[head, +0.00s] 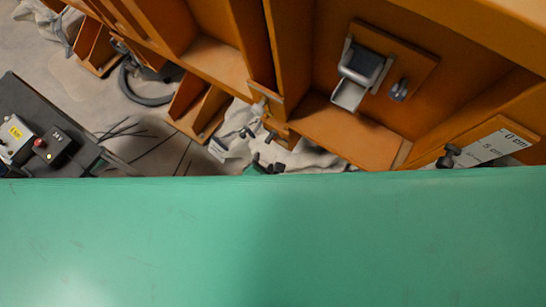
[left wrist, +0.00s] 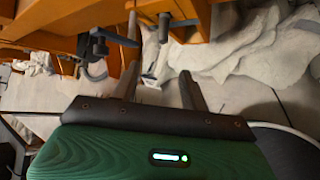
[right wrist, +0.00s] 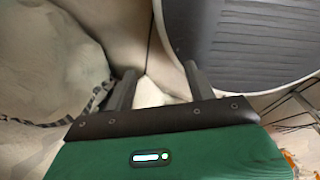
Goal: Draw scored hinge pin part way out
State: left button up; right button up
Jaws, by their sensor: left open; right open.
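My left gripper (head: 264,165) shows in the head view as a small dark and green shape at the far edge of the green surface, below the orange frame. In the left wrist view the left gripper (left wrist: 158,48) is open, its fingers pointing up toward the frame's lower edge. A grey upright pin (left wrist: 163,30) appears between the fingers in that view, with a gap on each side; contact cannot be seen. I cannot tell whether it is the scored hinge pin, and no score mark is legible. My right gripper (right wrist: 158,78) is open and empty, away from the frame.
The green surface (head: 270,240) fills the foreground. A control box (head: 45,140) stands left. Pale crumpled sacks (left wrist: 235,50) lie beneath. A grey rounded panel (right wrist: 235,40) stands near my right gripper.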

pick_arm(q)
jog(key=d+r+n, duration=0.1)
send_near(268, 142)
jog(key=x, duration=0.7)
jog(key=shift+w+f, duration=0.55)
jog(key=shift+w, duration=0.1)
pick_arm(e)
jog(key=shift+w+d+r, duration=0.15)
jog(key=shift+d+r, duration=0.15)
jog(key=shift+a, duration=0.1)
pick_arm(q)
jog(key=shift+c, duration=1.2)
grip_shut()
pick_arm(e)
jog(key=shift+a, duration=0.3)
